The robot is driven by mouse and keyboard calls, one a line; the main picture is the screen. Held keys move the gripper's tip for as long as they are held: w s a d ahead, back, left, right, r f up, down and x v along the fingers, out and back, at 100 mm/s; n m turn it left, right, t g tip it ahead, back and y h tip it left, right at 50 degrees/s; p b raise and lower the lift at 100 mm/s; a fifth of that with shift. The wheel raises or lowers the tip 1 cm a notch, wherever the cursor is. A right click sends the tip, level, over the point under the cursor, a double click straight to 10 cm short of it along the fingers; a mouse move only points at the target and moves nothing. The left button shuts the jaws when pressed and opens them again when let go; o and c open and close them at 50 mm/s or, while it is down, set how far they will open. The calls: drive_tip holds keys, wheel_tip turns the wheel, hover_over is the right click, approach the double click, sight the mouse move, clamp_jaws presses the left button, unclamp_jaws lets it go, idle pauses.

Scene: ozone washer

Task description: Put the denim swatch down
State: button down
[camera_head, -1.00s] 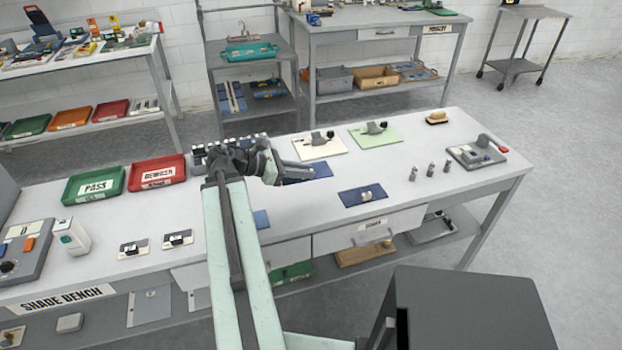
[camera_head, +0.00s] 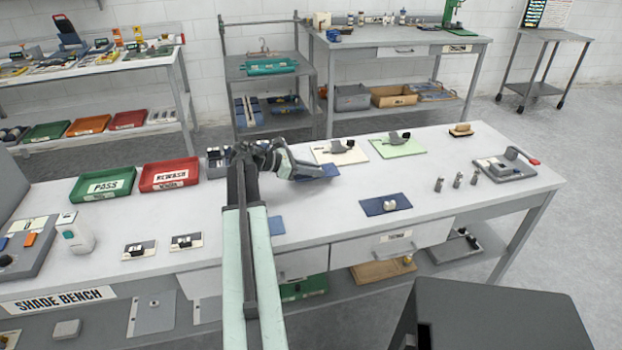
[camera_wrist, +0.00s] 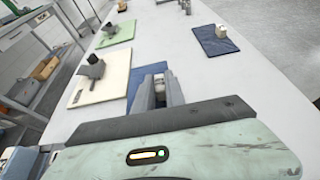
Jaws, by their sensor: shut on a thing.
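My gripper (camera_wrist: 158,92) is shut on a pale knob (camera_wrist: 162,85) between its fingers. A dark blue denim swatch (camera_wrist: 142,80) shows at and beyond the fingertips in the wrist view, partly hidden by them. In the head view this blue swatch (camera_head: 318,171) shows beside my gripper (camera_head: 308,172), over the white bench top (camera_head: 330,210). I cannot tell whether it touches the bench. Another blue swatch with a pale knob (camera_head: 375,208) lies flat to the right; it also shows in the wrist view (camera_wrist: 210,46).
A cream board (camera_head: 325,158) and a green board (camera_head: 385,152) with dark-handled tools lie behind. Small metal pieces (camera_head: 458,180) and a grey device (camera_head: 500,172) stand right. Green (camera_head: 90,193) and red (camera_head: 152,187) trays sit left. The bench's front middle is largely clear.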

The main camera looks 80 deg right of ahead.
sight(314, 177)
drive_tip(key=shift+d, duration=0.3)
drive_tip(key=shift+w+a+f+b, duration=0.1)
drive_tip(key=shift+w+f+b, duration=0.05)
drive_tip(key=shift+f+b, duration=1.85)
drive_tip(key=c, duration=1.4)
unclamp_jaws()
drive_tip(key=shift+r, duration=0.1)
drive_tip(key=shift+r, duration=0.15)
drive_tip(key=shift+w+a+r+p, duration=0.1)
drive_tip(key=shift+w+r+p, duration=0.15)
drive_tip(key=shift+p, duration=0.25)
drive_tip(key=p+v, duration=0.4)
drive_tip(key=v, duration=0.7)
drive_tip(key=shift+w+a, duration=0.1)
